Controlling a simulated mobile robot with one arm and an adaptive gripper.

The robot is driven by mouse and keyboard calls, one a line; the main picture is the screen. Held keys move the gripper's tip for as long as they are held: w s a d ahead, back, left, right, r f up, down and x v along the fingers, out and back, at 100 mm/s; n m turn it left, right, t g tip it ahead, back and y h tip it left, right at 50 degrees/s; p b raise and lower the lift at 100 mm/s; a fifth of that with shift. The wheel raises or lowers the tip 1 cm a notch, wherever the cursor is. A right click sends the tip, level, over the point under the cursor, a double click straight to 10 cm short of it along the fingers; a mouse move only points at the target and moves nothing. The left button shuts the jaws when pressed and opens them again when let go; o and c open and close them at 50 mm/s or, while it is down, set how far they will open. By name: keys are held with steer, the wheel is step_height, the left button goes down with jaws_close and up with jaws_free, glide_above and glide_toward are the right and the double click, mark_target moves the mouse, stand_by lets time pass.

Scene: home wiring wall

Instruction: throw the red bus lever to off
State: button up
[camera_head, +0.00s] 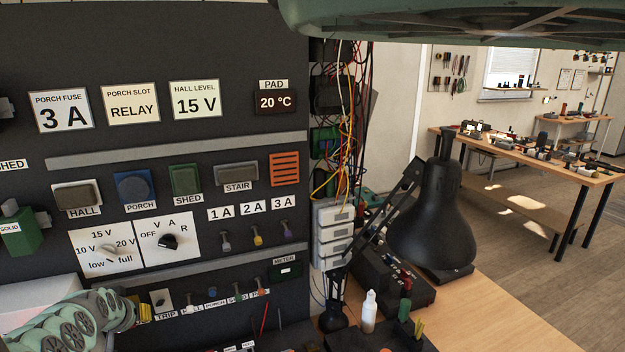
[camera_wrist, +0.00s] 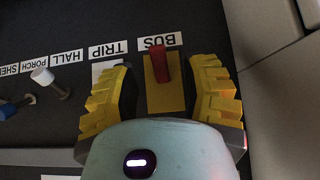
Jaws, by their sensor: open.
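The red bus lever (camera_wrist: 161,66) stands on a yellow plate (camera_wrist: 164,97) under the upside-down BUS label (camera_wrist: 158,41) in the wrist view. My gripper (camera_wrist: 165,76) is open, with one yellow finger on each side of the lever and plate. Gaps show between the fingers and the lever, so it is not gripped. In the head view my gripper (camera_head: 127,306) is at the lower left against the dark panel, just left of the TRIP label (camera_head: 166,316). The bus lever is hidden there.
A TRIP switch (camera_head: 160,299) and a row of small levers sit to the right in the head view. The voltage dial plate (camera_head: 100,252) is above my gripper. In the wrist view a white-capped lever (camera_wrist: 45,78) is at the left and a pale box (camera_wrist: 285,100) at the right.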

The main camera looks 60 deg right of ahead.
steer(key=shift+w+d+r+g+y+b, duration=0.1)
steer(key=shift+g+y+b, duration=0.3)
steer(key=shift+b, duration=0.4)
steer(key=shift+w+d+r+g+y+b, duration=0.1)
steer(key=shift+g+y+b, duration=0.1)
steer(key=shift+g+b, duration=0.45)
steer(key=b, duration=0.2)
steer(key=shift+r+g+y+b, duration=0.2)
steer(key=shift+g+y+b, duration=0.1)
steer(key=shift+g+b, duration=0.1)
steer(key=shift+r, duration=0.3)
steer(key=shift+s+a+r, duration=0.15)
steer(key=shift+s+r, duration=0.05)
steer(key=shift+r, duration=0.3)
steer(key=shift+s+a, duration=3.25)
steer(key=shift+s, duration=1.7)
steer(key=w+a+r+n+t+y+p, duration=0.1)
steer(key=w+a+r+t+p, duration=0.2)
steer(key=r, duration=0.5)
steer(key=w+a+r+n+t+y+p, duration=0.1)
steer(key=w+a+r+n+t+p, duration=0.1)
steer(key=r+t+p, duration=0.4)
steer(key=w+a+r+n+t+y+p, duration=0.1)
steer(key=w+a+r+t+p, duration=0.3)
steer(key=r, duration=0.7)
steer(key=a+p, duration=0.1)
steer(key=p, duration=0.1)
steer(key=shift+y+p, duration=0.4)
